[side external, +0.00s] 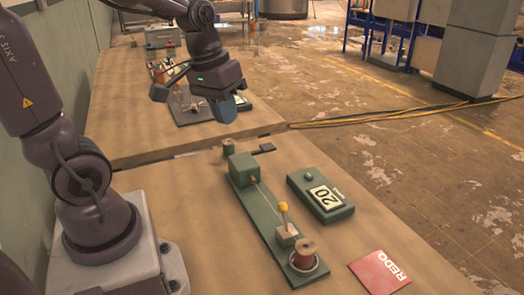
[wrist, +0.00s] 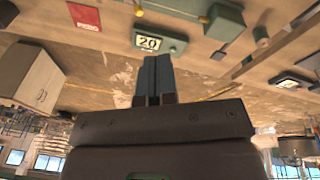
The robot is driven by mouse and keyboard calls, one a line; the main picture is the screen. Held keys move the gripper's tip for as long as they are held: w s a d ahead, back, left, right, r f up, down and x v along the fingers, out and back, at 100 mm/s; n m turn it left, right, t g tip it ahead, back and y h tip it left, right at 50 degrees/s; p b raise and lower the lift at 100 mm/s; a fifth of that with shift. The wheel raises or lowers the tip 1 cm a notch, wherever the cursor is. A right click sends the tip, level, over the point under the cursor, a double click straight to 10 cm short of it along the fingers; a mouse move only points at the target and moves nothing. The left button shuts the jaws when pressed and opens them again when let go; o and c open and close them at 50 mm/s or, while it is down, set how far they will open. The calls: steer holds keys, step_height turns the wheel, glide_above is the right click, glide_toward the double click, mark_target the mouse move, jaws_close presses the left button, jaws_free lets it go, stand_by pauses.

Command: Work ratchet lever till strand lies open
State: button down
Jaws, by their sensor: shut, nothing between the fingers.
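A green ratchet fixture (side external: 255,215) lies on the near bench. It has a green block (side external: 243,168) at its far end and a reddish-brown spool (side external: 305,256) at its near end. A lever with a yellow knob (side external: 283,206) stands up from a small tan block (side external: 287,234). A thin strand (side external: 265,194) runs from the green block towards the lever; its exact end is too small to tell. The green block (wrist: 226,22) also shows in the wrist view. My gripper (side external: 223,110) is shut and empty, raised beyond the fixture's far end, apart from the lever.
A green counter box (side external: 322,195) reading 20 sits right of the fixture. A red REDO card (side external: 379,271) lies near the bench's right edge. A small green spool (side external: 229,147) and a dark flat piece (side external: 264,149) are beyond the block. Equipment (side external: 165,72) stands on the far bench.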

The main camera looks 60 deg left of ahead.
steer(key=w+a+f+n+h, duration=0.3)
steer(key=w+a+f+n, duration=0.3)
steer(key=a, duration=0.1)
steer(key=n+t, duration=0.6)
steer(key=n, duration=0.5)
glide_above(260, 150)
step_height(260, 150, down, 7)
steer(key=shift+s, duration=0.1)
steer(key=shift+d, duration=0.1)
steer(key=shift+f, duration=4.35)
steer(key=shift+f, duration=0.4)
